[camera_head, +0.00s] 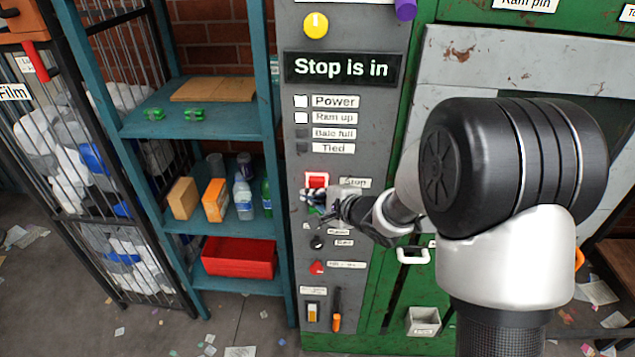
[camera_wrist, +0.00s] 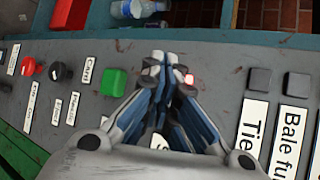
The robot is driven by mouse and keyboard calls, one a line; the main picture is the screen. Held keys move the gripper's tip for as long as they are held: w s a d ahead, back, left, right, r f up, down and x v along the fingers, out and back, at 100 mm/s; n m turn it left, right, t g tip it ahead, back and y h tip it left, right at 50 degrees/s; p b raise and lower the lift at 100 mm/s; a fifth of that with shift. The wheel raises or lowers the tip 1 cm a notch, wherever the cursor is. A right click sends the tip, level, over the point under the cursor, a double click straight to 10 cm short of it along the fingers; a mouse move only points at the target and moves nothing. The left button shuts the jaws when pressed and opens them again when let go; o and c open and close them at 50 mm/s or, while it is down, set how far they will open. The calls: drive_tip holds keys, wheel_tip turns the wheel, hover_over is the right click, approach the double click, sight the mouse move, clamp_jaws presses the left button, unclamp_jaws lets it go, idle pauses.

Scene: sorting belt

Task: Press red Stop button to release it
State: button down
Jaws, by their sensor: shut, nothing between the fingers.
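The red Stop button (camera_head: 317,180) sits on the grey control panel (camera_head: 345,75), left of its "Stop" label (camera_head: 355,183). The display (camera_head: 342,69) reads "Stop is in". My gripper (camera_head: 309,198) is shut and empty, with its fingertips at the panel just below the visible red of the button. In the wrist view, my gripper (camera_wrist: 165,66) points at the panel and hides most of the button. A small red part of the button (camera_wrist: 188,80) shows just right of the fingertips. I cannot tell whether they touch it.
A green button (camera_wrist: 114,83), a black knob (camera_wrist: 60,72) and a red control (camera_wrist: 28,66) sit on the panel beside my gripper. A teal shelf (camera_head: 195,130) with bottles, boxes and a red bin (camera_head: 238,258) stands left. A white handle (camera_head: 413,256) is at right.

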drive_tip(key=shift+w+p, duration=0.3)
drive_tip(key=shift+w, duration=0.05)
drive_tip(key=shift+w+p, duration=0.6)
idle(0.8)
drive_tip(key=shift+s, duration=1.1)
drive_tip(key=s, duration=0.6)
